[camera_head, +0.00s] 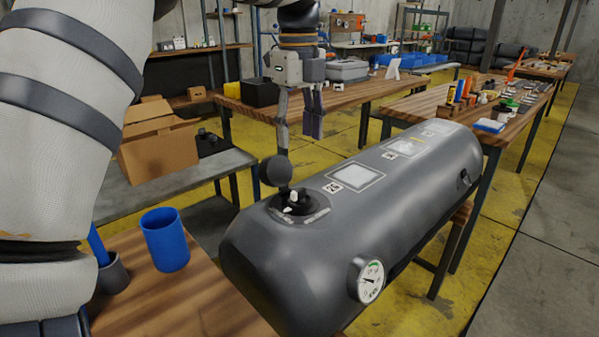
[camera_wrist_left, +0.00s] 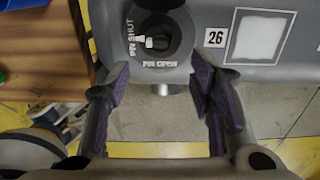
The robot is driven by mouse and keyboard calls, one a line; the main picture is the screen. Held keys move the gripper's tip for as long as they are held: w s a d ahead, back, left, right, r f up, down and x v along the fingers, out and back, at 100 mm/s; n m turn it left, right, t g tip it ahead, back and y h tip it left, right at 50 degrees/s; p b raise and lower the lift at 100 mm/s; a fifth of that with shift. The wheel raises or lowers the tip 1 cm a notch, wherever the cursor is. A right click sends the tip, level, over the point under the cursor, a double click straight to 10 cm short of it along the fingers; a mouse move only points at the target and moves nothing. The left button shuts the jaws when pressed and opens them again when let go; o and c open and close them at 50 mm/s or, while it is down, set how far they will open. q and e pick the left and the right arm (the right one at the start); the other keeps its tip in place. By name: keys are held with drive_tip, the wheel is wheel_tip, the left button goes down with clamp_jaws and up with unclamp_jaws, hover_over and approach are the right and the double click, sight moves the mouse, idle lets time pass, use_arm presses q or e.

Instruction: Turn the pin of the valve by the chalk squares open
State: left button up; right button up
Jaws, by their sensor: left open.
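The grey inflatable tube (camera_head: 400,215) lies on a stand, with a black valve (camera_head: 298,205) set in its near end. A white chalk square (camera_head: 356,177) and a tag reading 26 (camera_head: 332,187) are beside the valve. In the left wrist view the valve (camera_wrist_left: 170,22) has a white pin (camera_wrist_left: 141,42) pointing left, toward the words PIN SHUT. PIN OPEN is printed below it. My left gripper (camera_head: 299,128) is open and empty above and behind the valve, apart from it. Its fingers also show in the left wrist view (camera_wrist_left: 157,82), below the valve.
A round dark disc (camera_head: 276,171) stands beside the valve. A pressure gauge (camera_head: 370,280) is on the tube's near side. A blue cup (camera_head: 165,240) stands on the wooden table at left, and a cardboard box (camera_head: 158,145) is behind. More chalk patches (camera_head: 405,147) lie farther along the tube.

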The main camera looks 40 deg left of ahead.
sight(299, 190)
use_arm(q)
drive_tip(key=f, duration=1.1)
drive_tip(key=shift+s+d+f, duration=0.25)
drive_tip(key=shift+f, duration=0.15)
drive_tip(key=shift+c, duration=0.5)
drive_tip(key=c, duration=1.1)
